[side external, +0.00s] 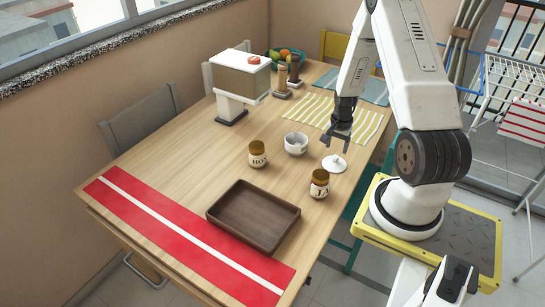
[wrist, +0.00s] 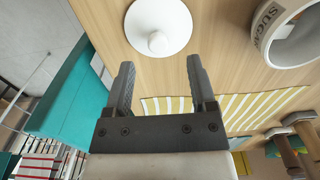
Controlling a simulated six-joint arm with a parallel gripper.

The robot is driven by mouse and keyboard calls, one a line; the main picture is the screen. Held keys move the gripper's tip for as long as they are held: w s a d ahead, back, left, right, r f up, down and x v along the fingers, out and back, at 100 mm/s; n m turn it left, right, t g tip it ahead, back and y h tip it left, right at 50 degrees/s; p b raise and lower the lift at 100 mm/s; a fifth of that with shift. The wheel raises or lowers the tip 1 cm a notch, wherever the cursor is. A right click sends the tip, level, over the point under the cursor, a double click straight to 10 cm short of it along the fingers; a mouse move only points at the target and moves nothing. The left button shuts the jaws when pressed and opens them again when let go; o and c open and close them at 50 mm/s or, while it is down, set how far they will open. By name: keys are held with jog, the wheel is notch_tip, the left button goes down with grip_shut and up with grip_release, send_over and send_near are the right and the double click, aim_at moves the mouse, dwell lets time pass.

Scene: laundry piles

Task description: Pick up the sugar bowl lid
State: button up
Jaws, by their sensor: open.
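The sugar bowl lid (side external: 334,163) is a white disc with a round knob, lying flat on the wooden table. In the wrist view the lid (wrist: 158,27) is at the top centre, beyond my fingertips. The white sugar bowl (side external: 295,143) stands uncovered to the left of the lid; its lettered rim (wrist: 288,33) shows at the upper right of the wrist view. My gripper (side external: 338,147) is open and empty, above the table just behind the lid. In the wrist view its two fingers (wrist: 158,72) are spread apart with nothing between them.
A honey jar (side external: 258,154) and another gold-lidded jar (side external: 320,184) stand near the lid. A brown tray (side external: 215,215) and red runner (side external: 118,203) lie at the front. A yellow-striped mat (side external: 318,104) lies behind. A white boxy object on a post (side external: 238,78) stands back left.

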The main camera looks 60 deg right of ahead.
aim_at(336, 156)
jog(key=shift+f, duration=0.15)
jog(key=shift+s+d+f, duration=0.15)
jog(key=shift+f, duration=2.4)
grip_shut()
